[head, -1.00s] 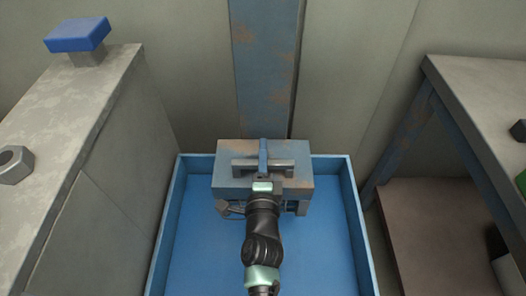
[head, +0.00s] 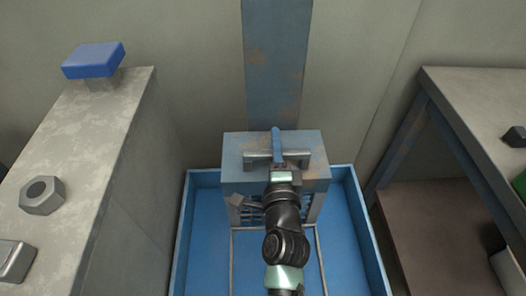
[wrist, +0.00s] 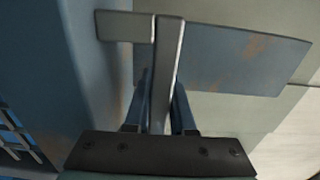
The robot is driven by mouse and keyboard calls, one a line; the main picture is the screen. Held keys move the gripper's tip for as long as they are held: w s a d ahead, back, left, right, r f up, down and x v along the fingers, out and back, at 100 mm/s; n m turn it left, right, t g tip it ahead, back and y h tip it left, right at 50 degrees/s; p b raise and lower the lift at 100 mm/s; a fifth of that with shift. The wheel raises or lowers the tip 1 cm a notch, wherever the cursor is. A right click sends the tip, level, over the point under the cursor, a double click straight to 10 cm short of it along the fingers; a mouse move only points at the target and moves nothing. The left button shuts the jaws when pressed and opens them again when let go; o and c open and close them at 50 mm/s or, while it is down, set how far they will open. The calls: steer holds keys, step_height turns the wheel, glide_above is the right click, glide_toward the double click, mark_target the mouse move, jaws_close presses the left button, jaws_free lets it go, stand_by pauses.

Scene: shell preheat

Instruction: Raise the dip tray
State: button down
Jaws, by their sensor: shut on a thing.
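The dip tray's blue-grey, rust-marked box (head: 235,148) stands in front of the upright blue post, with a grey bar handle (head: 298,157) on its top. Under the box hangs a wire rack (head: 252,215), partly hidden by my arm. My gripper (head: 276,145) is on the middle of the handle. In the wrist view the two blue fingers of my gripper (wrist: 161,98) are closed on either side of the grey handle bar (wrist: 168,65). The box sits over the rear of the blue tank (head: 205,240).
The rusty blue post (head: 277,60) rises behind the box. At left, a grey bench (head: 105,130) carries a blue block (head: 93,60) and a large nut (head: 41,194). At right stands a table (head: 480,90) with a lower shelf (head: 425,230).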

step_height(320, 180, up, 17)
steer(key=p, duration=1.4)
steer(key=shift+p, duration=0.35)
steer(key=shift+w+r, duration=0.1)
steer(key=shift+r, duration=0.05)
steer(key=c, duration=0.8)
jaws_free()
steer(key=shift+c, duration=0.2)
steer(key=shift+o, duration=0.4)
steer(key=shift+f, duration=0.2)
steer(key=s+b, duration=0.1)
steer(key=s, duration=1.2)
